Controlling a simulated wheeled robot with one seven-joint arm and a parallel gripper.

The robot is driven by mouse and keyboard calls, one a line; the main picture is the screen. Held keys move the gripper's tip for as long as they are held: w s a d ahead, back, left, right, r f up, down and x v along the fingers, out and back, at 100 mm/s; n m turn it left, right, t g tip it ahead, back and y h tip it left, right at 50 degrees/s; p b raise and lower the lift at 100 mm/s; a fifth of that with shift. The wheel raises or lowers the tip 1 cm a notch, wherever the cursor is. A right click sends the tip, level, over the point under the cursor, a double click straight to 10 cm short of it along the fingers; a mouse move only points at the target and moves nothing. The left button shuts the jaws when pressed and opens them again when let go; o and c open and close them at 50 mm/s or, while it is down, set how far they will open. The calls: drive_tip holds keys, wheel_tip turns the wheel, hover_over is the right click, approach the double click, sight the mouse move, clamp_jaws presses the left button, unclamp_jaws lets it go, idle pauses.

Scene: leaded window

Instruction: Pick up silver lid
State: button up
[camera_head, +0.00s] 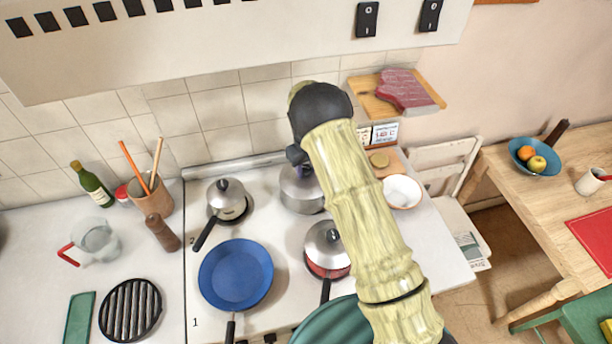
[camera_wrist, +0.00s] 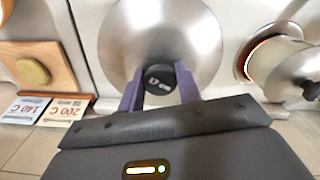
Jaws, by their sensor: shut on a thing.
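The silver lid (camera_wrist: 165,28) is a round, shiny metal disc with a black knob (camera_wrist: 159,76). My gripper (camera_wrist: 160,88) has its two purple fingers closed on either side of this knob. In the head view, the lid and the silver pot (camera_head: 302,200) are at the back of the stove, partly hidden behind my arm. My gripper there (camera_head: 299,160) is mostly hidden too. I cannot tell whether the lid rests on the pot or is raised off it.
A lidded saucepan (camera_head: 227,196) stands to the left, and a red-sided lidded pan (camera_head: 328,250) in front. A blue pan (camera_head: 236,273) is front left. A white bowl (camera_head: 402,192) is to the right. A wall shelf (camera_head: 428,104) and the hood (camera_head: 230,45) are above.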

sight(307, 168)
drive_tip(key=shift+s+d+f, duration=0.1)
drive_tip(key=shift+s+f, duration=0.1)
drive_tip(key=shift+f, duration=0.1)
drive_tip(key=shift+w+r+b, duration=0.15)
drive_tip(key=shift+r+b, duration=0.25)
wheel_tip(307, 168, up, 9)
drive_tip(key=b, duration=0.3)
drive_tip(key=shift+w+r, duration=0.1)
drive_tip(key=shift+r, duration=0.1)
drive_tip(key=shift+w, duration=0.1)
